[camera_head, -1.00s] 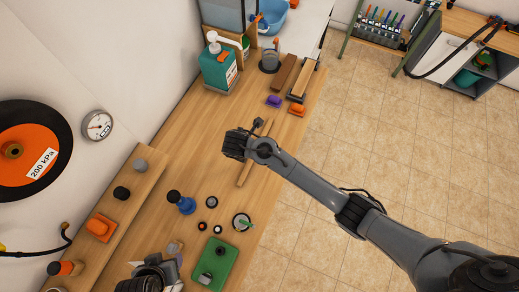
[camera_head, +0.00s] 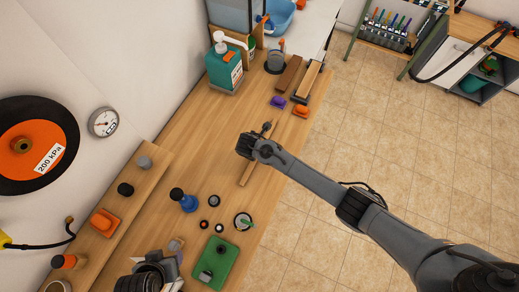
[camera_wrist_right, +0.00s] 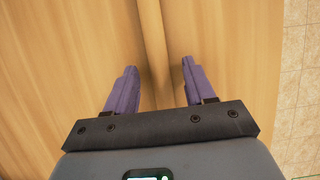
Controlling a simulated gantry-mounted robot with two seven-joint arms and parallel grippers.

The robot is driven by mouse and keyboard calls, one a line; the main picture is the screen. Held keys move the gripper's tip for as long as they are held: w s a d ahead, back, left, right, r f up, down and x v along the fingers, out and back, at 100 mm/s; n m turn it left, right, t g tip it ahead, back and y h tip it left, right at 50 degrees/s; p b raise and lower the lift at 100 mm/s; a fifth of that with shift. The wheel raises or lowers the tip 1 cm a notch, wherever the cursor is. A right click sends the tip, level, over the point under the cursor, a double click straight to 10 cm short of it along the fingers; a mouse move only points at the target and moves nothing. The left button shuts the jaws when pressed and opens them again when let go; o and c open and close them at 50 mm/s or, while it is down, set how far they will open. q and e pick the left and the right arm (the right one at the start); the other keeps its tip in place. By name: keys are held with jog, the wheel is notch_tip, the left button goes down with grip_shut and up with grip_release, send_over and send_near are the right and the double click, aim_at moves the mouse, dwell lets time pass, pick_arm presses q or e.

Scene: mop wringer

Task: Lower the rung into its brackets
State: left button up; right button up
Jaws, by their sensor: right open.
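The rung looks to be the thin wooden rod (camera_head: 247,173) on or just above the wooden bench; its middle is covered by my right gripper in the head view. In the right wrist view the rod (camera_wrist_right: 152,35) runs lengthwise between the two purple fingers of my right gripper (camera_wrist_right: 159,66). The fingers are open, with a gap on each side of the rod. In the head view my right gripper (camera_head: 254,147) points down over the rod, its fingers hidden. I cannot make out the brackets.
The bench (camera_head: 185,125) is clear left of the rod. A blue bottle (camera_head: 184,200), small black rings and a green block (camera_head: 215,262) stand nearer. A teal soap dispenser (camera_head: 224,68), purple piece (camera_head: 278,101) and orange piece (camera_head: 302,110) stand farther back.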

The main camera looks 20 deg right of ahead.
jog(key=shift+f, duration=0.1)
grip_shut()
dwell(0.9)
